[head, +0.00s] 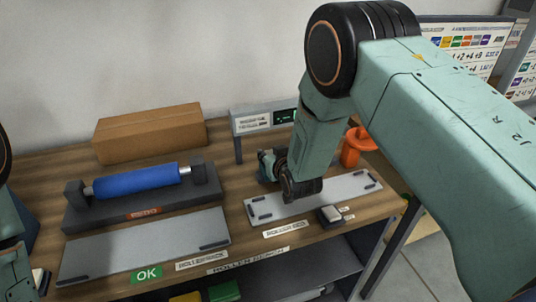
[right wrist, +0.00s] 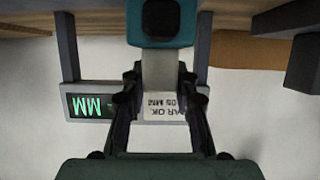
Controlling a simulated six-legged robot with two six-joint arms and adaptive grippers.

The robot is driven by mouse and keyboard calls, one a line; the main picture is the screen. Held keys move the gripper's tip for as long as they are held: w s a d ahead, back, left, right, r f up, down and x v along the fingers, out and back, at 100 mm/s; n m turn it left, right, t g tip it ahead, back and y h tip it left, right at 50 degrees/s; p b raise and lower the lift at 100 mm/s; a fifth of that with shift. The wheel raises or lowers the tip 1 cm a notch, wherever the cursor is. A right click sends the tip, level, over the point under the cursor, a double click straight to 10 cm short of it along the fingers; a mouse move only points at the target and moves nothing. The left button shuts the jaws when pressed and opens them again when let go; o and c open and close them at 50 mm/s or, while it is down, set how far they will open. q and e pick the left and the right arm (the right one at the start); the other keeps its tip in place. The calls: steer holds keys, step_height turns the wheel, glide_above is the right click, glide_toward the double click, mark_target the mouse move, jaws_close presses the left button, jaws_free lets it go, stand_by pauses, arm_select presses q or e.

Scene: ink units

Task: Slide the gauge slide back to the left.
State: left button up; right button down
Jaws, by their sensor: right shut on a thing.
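My right gripper (head: 277,166) is low over the right part of the bench, behind the right-hand light plate and in front of the gauge display (head: 265,120), partly hidden by my arm. In the right wrist view, my right gripper (right wrist: 159,74) has its dark fingers on either side of a pale grey upright piece, which looks like part of the gauge slide (right wrist: 159,66). I cannot tell the slide's exact position. My left gripper is not in view.
A blue roller (head: 136,181) rests on a dark cradle, with a cardboard box (head: 150,134) behind it. Light plates lie at front left (head: 145,246) and right (head: 336,193). An orange object (head: 356,146) stands behind my right arm. A small dark block (head: 330,215) lies near the front edge.

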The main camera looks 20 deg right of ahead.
steer(key=shift+a, duration=0.15)
steer(key=c, duration=1.3)
jaws_free()
steer(key=shift+a+r, duration=0.1)
steer(key=shift+s, duration=0.15)
steer(key=v, duration=1.2)
steer(key=shift+d, duration=0.25)
